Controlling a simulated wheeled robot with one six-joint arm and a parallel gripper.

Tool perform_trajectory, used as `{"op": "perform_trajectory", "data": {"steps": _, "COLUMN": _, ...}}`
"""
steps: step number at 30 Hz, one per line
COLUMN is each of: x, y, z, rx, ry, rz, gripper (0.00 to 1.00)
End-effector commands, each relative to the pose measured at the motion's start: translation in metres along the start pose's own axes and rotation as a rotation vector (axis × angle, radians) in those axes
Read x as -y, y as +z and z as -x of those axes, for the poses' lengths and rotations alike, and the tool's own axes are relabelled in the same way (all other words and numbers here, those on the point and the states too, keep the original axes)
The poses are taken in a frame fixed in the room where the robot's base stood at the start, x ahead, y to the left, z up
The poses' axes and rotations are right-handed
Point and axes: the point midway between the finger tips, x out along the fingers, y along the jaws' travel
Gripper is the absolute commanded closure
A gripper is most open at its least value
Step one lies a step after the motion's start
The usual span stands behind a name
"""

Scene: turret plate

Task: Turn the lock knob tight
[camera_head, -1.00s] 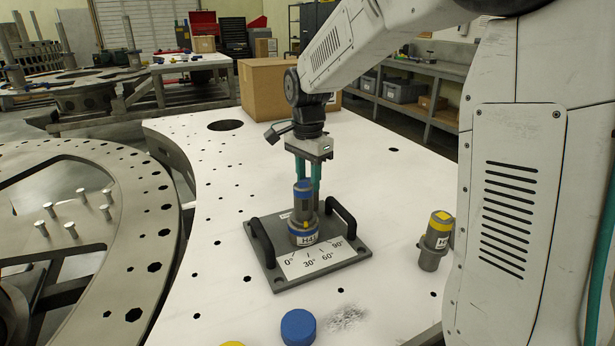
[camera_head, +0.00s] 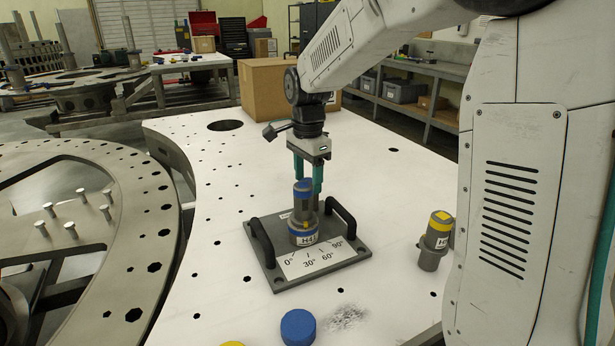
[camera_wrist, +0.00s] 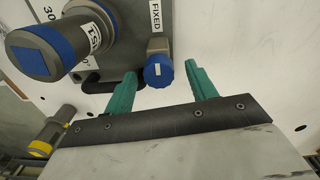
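The lock knob (camera_wrist: 158,72) is a small blue cap on a grey stem beside a "FIXED" label in the wrist view. In the head view it is hidden or hard to make out behind the upright cylinder. My gripper (camera_wrist: 164,77) is open, with one teal finger on each side of the knob and a visible gap to it. In the head view my gripper (camera_head: 308,175) points down just behind the cylinder. The grey cylinder (camera_head: 303,210), with a blue top, blue base ring and white label, stands on the grey plate (camera_head: 345,262); it also shows in the wrist view (camera_wrist: 40,55).
The plate has two black handles (camera_head: 262,243) and an angle scale from 0° to 90°. A grey cylinder with a yellow band (camera_head: 434,240) stands to the right. A blue disc (camera_head: 298,327) lies in front. A cardboard box (camera_head: 265,88) is behind.

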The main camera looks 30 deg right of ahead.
Motion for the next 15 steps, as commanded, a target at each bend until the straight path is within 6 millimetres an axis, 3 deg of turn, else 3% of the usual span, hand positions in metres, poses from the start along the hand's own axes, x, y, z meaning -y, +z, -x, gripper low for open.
{"op": "perform_trajectory", "data": {"steps": 8, "x": -0.001, "y": 0.000, "z": 0.001, "rx": 0.000, "ry": 0.002, "rz": 0.001, "gripper": 0.44}}
{"op": "perform_trajectory", "data": {"steps": 15, "x": 0.000, "y": 0.000, "z": 0.034, "rx": -0.001, "ry": -0.002, "rz": 0.001, "gripper": 0.44}}
